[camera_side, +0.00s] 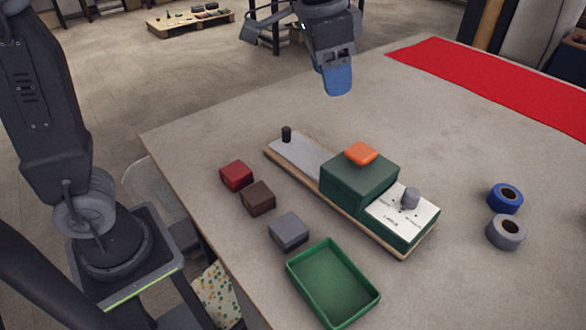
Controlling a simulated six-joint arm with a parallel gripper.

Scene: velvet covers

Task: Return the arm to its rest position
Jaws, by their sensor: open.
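My gripper (337,80) hangs at the top centre, blue fingers pointing down, in the air over the far side of the table. It is open, with nothing visible in it. From this side the fingers overlap, so the gap between them is hidden. It is clear of the green device (350,190) that stands on a wooden board mid-table. An orange piece (361,153) lies on top of the device.
Red (236,175), brown (258,198) and grey (289,231) blocks line the left of the board. A green tray (373,301) is in front; blue (505,198) and grey (506,231) rolls stand at right. Red cloth (490,78) covers the back edge. The table's far left is clear.

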